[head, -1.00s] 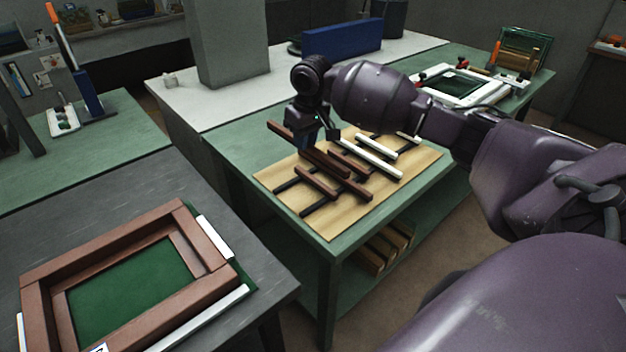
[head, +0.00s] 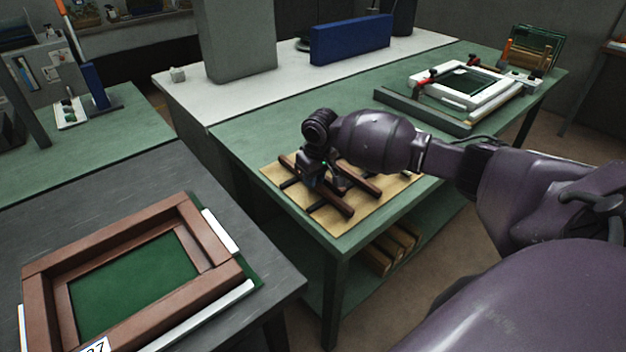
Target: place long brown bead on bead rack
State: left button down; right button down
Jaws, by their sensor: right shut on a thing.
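My right gripper (head: 314,183) is shut on the long brown bead (head: 337,203), low over the bead rack. The bead sticks out on both sides of the jaws, toward the upper left and the lower right. The bead rack's dark rails (head: 291,182) lie beneath it on a light wooden board (head: 345,230). I cannot tell whether the bead touches the rails. Another brown bead (head: 365,185) lies to the right on the rack. My wrist and forearm hide the rear of the rack. My left gripper is not in view.
The rack board lies on a green table (head: 245,140). A brown frame with a green panel (head: 135,285) lies on the dark table at left. A white clamped frame (head: 470,87) sits at the back right. A blue block (head: 350,40) stands behind.

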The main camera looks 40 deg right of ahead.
aim_at(318, 184)
jog(key=shift+f, duration=0.2)
jog(key=c, duration=1.3)
grip_release()
jog(key=shift+f, duration=0.1)
jog(key=shift+c, duration=0.2)
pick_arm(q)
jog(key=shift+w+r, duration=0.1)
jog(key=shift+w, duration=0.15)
